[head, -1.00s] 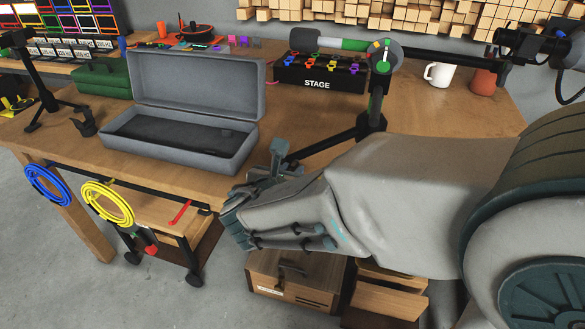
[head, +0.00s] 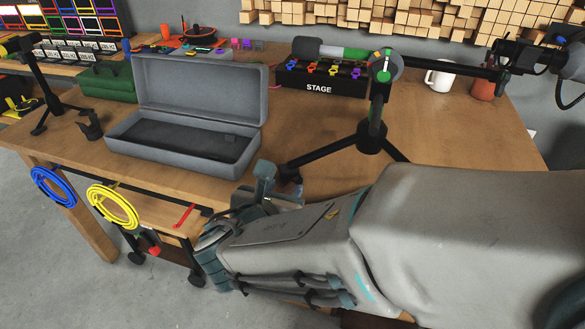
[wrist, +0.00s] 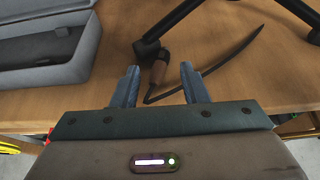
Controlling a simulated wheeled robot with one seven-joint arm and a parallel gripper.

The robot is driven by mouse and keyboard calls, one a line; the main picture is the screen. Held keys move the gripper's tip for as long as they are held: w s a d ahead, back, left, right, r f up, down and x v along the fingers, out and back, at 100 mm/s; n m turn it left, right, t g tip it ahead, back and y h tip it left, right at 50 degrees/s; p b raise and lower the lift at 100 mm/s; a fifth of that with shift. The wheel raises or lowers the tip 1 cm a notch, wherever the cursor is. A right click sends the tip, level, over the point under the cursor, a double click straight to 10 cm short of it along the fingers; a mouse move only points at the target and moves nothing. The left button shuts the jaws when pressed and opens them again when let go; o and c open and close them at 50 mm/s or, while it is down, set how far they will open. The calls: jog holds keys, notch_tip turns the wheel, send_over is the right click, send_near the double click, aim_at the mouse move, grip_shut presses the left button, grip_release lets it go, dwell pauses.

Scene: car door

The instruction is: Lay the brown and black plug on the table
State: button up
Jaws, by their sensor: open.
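The brown and black plug (wrist: 158,71) shows in the wrist view near the table's (wrist: 222,50) front edge, at the foot of a black stand leg. Its black cable (wrist: 228,58) curves away to the right. My gripper (wrist: 160,69) is open, with one finger on each side of the plug in the picture; I see a gap at both fingers. The plug appears to rest on the table, though its contact with the wood is unclear. In the head view my gripper (head: 276,184) is over the table's front edge, and I cannot make out the plug there.
A black tripod stand (head: 370,138) stands right behind my gripper, one leg reaching close to it. An open grey case (head: 185,160) lies to the left. A black STAGE box (head: 322,80) is behind. Bare wood (head: 455,125) is free at the right.

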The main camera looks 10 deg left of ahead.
jog(key=shift+p+v, duration=0.35)
jog(key=shift+v, duration=1.9)
